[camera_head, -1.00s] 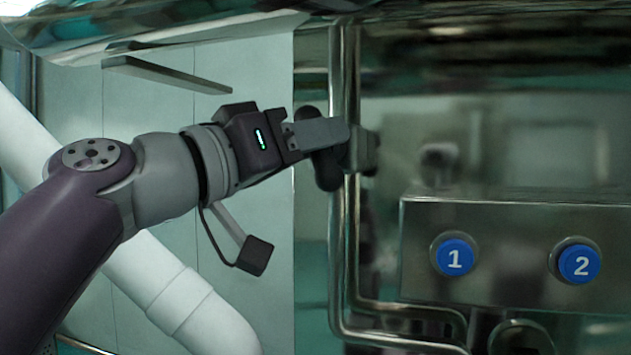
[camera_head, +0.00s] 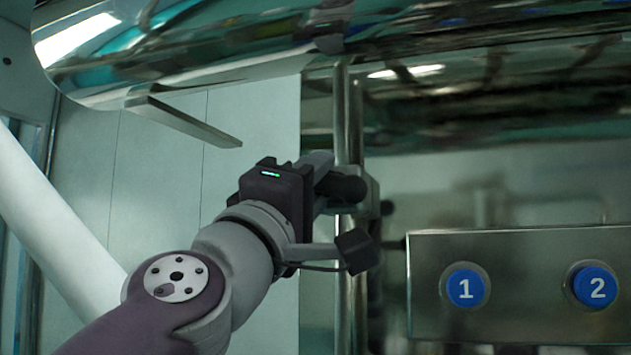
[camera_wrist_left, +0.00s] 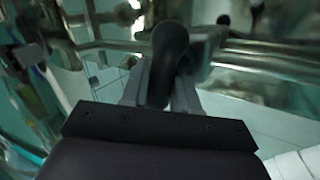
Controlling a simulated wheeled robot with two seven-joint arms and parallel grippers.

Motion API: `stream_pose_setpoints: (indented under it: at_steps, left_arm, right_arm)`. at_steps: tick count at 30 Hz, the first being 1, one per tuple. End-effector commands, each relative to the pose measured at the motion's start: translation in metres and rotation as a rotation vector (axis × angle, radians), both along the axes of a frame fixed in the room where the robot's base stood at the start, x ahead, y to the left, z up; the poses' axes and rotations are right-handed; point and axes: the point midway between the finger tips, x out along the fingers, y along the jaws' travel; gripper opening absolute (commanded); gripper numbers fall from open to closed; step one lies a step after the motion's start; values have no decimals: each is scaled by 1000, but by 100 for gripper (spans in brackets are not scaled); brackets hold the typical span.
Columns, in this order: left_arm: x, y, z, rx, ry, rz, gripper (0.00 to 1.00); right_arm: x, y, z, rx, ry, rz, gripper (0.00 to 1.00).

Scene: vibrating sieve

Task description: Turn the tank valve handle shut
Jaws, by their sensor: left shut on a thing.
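The valve handle (camera_head: 346,188) is a dark, rounded lever at the vertical metal pipe. In the head view it now lies roughly sideways, partly hidden by my left gripper (camera_head: 322,178). In the left wrist view the handle (camera_wrist_left: 168,48) stands between the two grey fingers of my left gripper (camera_wrist_left: 160,84). The gripper is shut on it, with a finger on each side. My right gripper is in neither view.
A shiny tank (camera_head: 250,55) hangs above my arm. A vertical pipe (camera_head: 348,120) runs beside the gripper. A white pipe (camera_head: 55,215) slants at the left.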

Motion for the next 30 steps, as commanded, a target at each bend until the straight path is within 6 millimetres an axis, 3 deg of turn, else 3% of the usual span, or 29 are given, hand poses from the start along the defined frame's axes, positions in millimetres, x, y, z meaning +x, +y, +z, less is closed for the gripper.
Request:
stream_pose_setpoints:
  at_steps: [13, 30]
  left_arm:
    - [0, 0, -2, -227, 75, -2, 0]
    - [0, 0, -2, -271, 88, 0, 0]
  right_arm:
    - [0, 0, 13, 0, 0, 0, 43]
    - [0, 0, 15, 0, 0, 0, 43]
